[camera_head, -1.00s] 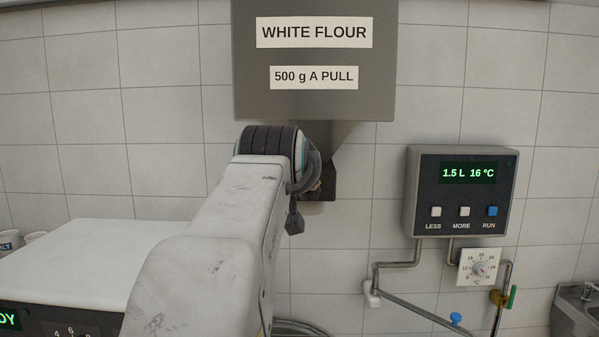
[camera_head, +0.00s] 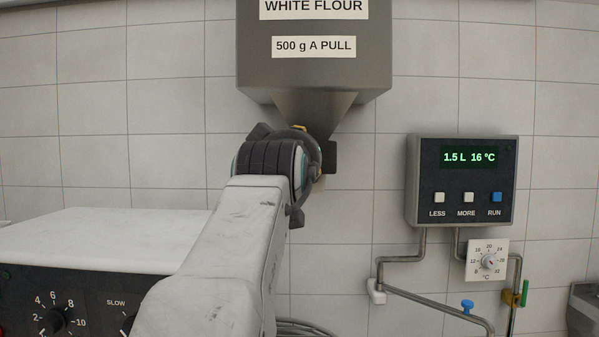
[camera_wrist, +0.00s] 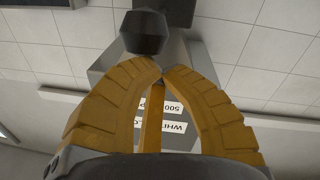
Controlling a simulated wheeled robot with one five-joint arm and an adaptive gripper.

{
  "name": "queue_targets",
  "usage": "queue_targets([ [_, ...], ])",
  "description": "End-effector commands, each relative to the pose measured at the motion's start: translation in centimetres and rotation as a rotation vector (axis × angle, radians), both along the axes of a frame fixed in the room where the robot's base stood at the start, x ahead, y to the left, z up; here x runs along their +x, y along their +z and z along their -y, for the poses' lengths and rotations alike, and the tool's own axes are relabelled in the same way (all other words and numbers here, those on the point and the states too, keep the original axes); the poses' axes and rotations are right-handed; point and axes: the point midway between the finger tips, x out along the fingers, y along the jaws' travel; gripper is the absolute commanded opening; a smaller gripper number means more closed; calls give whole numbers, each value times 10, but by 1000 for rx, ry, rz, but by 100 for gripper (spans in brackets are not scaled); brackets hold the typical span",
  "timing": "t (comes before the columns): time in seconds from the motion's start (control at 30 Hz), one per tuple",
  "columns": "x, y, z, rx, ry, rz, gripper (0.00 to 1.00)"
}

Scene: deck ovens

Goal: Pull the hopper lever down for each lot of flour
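The grey flour hopper (camera_head: 314,75) hangs on the wall, labelled WHITE FLOUR and 500 g A PULL. Below its funnel a dark block (camera_head: 331,157) shows partly behind my wrist. In the wrist view the hopper (camera_wrist: 185,88) appears upside down behind my fingers. A black knob (camera_wrist: 145,32), seemingly the lever's end, is just past my fingertips and looks apart from them. My gripper (camera_wrist: 161,72) has its yellow fingertips together with nothing visible between them. In the head view my wrist hides most of the gripper and the lever.
A water panel (camera_head: 463,182) reading 1.5 L 16 °C is on the wall at right, with a temperature dial (camera_head: 488,260) and pipes (camera_head: 430,306) below. A white-topped machine (camera_head: 95,240) with dials stands at left. The wall between hopper and panel is clear.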

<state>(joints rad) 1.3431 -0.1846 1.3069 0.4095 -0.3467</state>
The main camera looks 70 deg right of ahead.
Motion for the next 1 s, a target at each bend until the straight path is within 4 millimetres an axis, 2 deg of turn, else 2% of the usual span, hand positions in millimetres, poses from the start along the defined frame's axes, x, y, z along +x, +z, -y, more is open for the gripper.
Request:
queue_targets([
  [0.03, 0, -17, 1, -13, 0, 5, 0],
  [0.53, 1, -59, 4, -183, 2, 61, 0],
  [1.0, 4, -95, 13, -176, 3, 59, 0],
])
